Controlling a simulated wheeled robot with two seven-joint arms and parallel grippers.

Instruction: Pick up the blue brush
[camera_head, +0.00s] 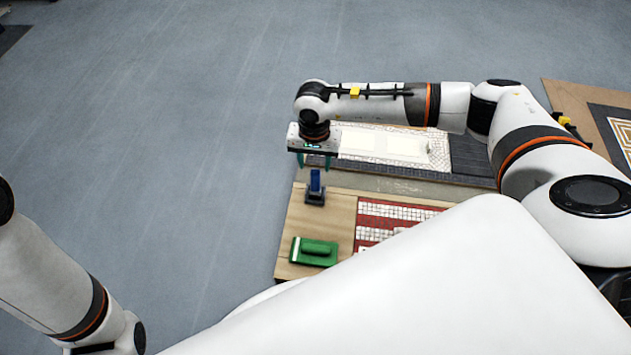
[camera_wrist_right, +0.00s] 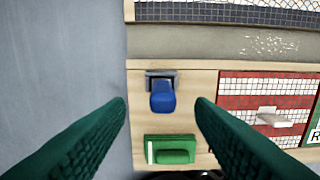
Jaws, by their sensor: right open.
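The blue brush (camera_head: 315,183) stands on the wooden board near its left edge, with a dark base and a blue handle. It also shows in the right wrist view (camera_wrist_right: 162,96), between the two green fingers in the picture. My right gripper (camera_head: 314,162) is open and empty, above and slightly behind the brush in the head view. In the right wrist view its fingers (camera_wrist_right: 160,108) are spread wide, and no contact with the brush shows. My left arm comes in at the lower left of the head view, but its gripper is not in view.
A green float-like block (camera_head: 314,251) lies on the wooden board (camera_head: 331,208), nearer me than the brush. A red and white mosaic panel (camera_head: 370,233) is to the right. A pale mosaic panel (camera_head: 440,152) lies behind. Grey floor (camera_head: 150,130) is clear on the left.

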